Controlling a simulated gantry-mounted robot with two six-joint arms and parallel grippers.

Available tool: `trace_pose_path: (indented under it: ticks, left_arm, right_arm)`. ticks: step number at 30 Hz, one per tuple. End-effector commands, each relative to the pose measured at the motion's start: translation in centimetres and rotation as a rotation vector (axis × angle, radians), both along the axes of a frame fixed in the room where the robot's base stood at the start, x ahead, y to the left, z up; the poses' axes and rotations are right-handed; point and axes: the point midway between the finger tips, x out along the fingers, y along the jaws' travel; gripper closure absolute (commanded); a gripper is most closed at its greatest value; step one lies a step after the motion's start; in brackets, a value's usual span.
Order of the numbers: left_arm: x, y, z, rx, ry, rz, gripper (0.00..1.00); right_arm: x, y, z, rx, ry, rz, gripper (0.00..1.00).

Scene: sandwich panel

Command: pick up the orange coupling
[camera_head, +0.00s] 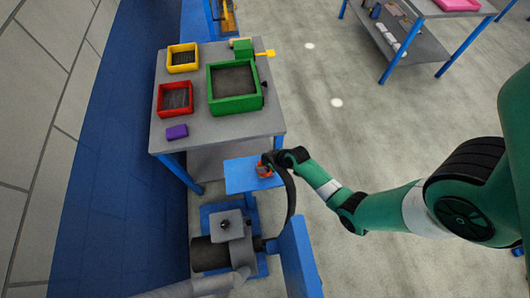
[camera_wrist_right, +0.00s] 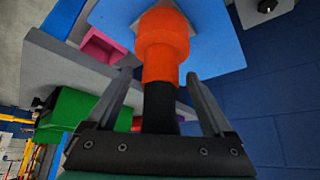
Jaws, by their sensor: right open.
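The orange coupling (camera_head: 264,170) is at the blue plate (camera_head: 238,177) in front of the grey table. In the right wrist view, the coupling (camera_wrist_right: 163,45) stands out against the blue plate (camera_wrist_right: 220,40), with a black stem (camera_wrist_right: 160,105) running from it toward my gripper's base. My right gripper (camera_head: 270,159) is at the coupling, partly hiding it. In its wrist view, the right gripper (camera_wrist_right: 160,80) is open, with one finger on each side of the stem and visible gaps between. My left gripper is not in view.
A dark curved hose (camera_head: 291,195) runs beside my right gripper down to a grey pump-like machine (camera_head: 220,245). A blue panel (camera_head: 299,262) stands right of it. The grey table (camera_head: 200,130) holds red, yellow and green bins. Open floor lies right.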

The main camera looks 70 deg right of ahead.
Motion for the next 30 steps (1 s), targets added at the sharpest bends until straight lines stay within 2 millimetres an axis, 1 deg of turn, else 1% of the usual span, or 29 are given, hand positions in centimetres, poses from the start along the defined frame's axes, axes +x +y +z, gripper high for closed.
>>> trace_pose_path:
  ticks: [4, 5, 6, 11, 12, 14, 18, 19, 30]
  left_arm:
    - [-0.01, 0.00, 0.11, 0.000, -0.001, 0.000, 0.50]
    - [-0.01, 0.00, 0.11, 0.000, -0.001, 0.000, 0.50]
    - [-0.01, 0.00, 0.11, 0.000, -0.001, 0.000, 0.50]
    - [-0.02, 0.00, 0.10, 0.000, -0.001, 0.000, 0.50]
    - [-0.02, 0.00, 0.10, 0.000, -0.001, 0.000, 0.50]
    - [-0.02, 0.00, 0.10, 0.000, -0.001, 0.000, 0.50]
    - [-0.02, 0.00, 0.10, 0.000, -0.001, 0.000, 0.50]
    - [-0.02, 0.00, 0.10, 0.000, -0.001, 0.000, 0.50]
    - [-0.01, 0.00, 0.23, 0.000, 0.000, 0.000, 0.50]
  right_arm:
    - [-0.01, 0.00, 0.08, 0.000, 0.000, 0.000, 0.14]
    - [0.00, 0.00, 0.08, 0.000, 0.000, 0.000, 0.16]
    - [-0.01, 0.00, 0.08, 0.000, 0.000, 0.000, 0.23]
    - [-0.02, 0.00, 0.08, 0.000, 0.000, 0.000, 0.52]
    - [-0.02, 0.00, 0.08, 0.000, 0.000, 0.000, 0.59]
    - [-0.02, 0.00, 0.08, 0.000, 0.000, 0.000, 0.70]
    - [-0.02, 0.00, 0.08, -0.001, 0.000, 0.001, 0.95]
    - [-0.03, 0.01, 0.08, -0.001, 0.000, 0.001, 1.00]
    - [0.02, -0.01, 0.36, -0.001, -0.002, 0.001, 1.00]
